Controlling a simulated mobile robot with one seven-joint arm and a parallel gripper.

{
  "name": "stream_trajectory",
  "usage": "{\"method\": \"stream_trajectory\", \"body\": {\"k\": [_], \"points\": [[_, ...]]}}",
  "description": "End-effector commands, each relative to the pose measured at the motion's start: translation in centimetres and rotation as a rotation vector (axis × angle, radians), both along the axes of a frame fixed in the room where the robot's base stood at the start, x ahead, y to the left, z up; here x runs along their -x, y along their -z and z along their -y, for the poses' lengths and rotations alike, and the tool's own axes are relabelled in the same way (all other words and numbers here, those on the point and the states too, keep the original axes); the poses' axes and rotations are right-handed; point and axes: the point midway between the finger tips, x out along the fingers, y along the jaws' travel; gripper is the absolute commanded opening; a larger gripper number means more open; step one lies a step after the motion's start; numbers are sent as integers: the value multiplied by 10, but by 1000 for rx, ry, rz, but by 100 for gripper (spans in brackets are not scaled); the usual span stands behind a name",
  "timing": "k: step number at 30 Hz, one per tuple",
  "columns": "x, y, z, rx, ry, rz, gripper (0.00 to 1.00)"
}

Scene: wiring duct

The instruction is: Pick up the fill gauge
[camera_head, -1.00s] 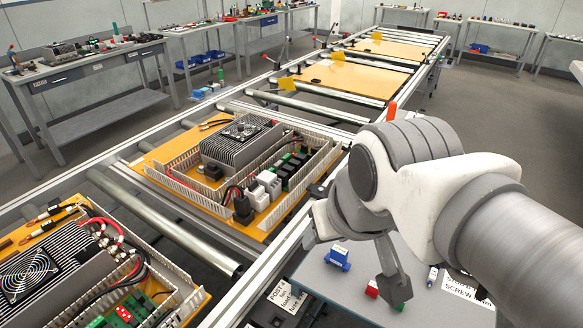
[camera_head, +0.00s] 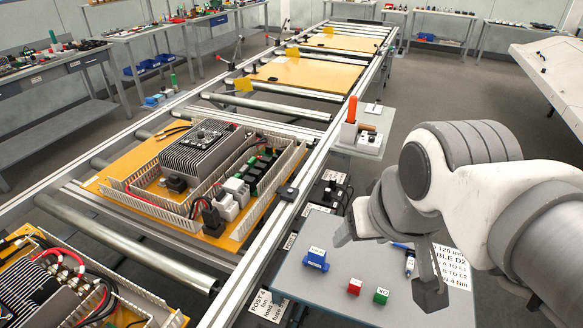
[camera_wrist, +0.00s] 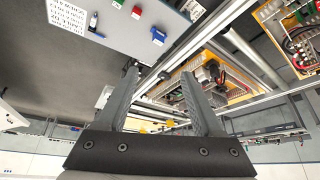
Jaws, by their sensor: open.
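No part carries a label that I can read as the fill gauge. A small blue block with a white label (camera_head: 316,258) stands on the grey side table (camera_head: 345,285) beside the conveyor and may be it, but I cannot tell. My gripper (camera_head: 388,265) is open and appears empty, to the right of the blue block in the head view. Its two spread fingers (camera_wrist: 160,78) show in the wrist view, with nothing between them.
A red block (camera_head: 354,286), a green block (camera_head: 381,296) and a blue-white pen-like tool (camera_head: 409,262) lie on the side table near a printed sheet (camera_head: 452,267). The duct panel (camera_head: 107,187) sits on the conveyor to the left. A small shelf (camera_head: 362,148) holds an orange-handled item.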

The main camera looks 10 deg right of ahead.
Motion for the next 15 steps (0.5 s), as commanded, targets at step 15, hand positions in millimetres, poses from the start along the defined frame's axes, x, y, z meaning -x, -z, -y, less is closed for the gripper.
{"method": "stream_trajectory", "body": {"k": [15], "points": [[-108, 56, -1, -410, 777, -269, 68]]}}
